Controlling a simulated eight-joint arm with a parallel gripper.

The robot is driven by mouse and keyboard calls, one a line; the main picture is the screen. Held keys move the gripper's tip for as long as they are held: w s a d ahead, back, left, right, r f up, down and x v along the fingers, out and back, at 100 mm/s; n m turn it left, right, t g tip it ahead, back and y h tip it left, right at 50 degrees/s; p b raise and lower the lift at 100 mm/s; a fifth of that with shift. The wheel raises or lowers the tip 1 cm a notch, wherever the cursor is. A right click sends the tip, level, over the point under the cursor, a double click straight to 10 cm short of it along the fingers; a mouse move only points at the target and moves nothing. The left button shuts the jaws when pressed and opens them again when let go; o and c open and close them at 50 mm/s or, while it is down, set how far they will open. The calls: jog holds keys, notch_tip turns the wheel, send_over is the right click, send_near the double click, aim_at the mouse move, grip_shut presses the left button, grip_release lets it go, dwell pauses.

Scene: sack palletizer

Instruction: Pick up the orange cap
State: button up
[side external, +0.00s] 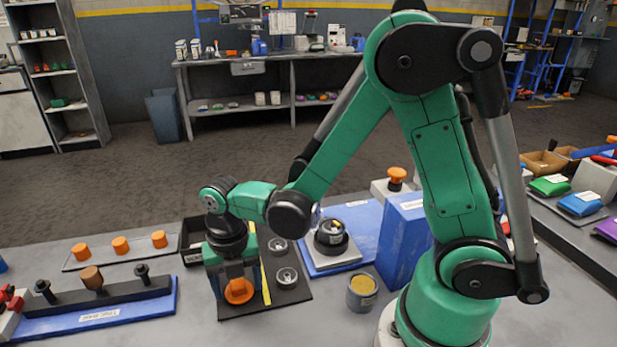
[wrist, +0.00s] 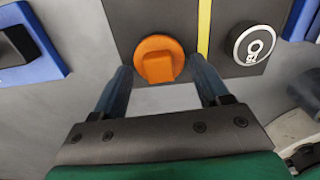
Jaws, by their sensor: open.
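The orange cap (side external: 239,291) is a round disc with a raised grip block, lying on a dark mat (side external: 281,298) with a yellow stripe. In the wrist view the orange cap (wrist: 159,59) sits at the upper middle, just beyond and between the fingertips. My gripper (side external: 238,283) points down over the cap in the side view. In the wrist view my gripper (wrist: 160,72) is open, with one finger on each side and a gap to the cap. The side view does not clearly show the height of the fingertips above the mat.
Metal discs (side external: 287,277) lie on the mat right of the stripe; one shows in the wrist view (wrist: 252,43). A can (side external: 362,293) stands right of the mat. Three orange pieces (side external: 121,245) lie on a tray at left. A blue block (side external: 403,240) stands at right.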

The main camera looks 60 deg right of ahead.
grip_shut()
dwell(0.4)
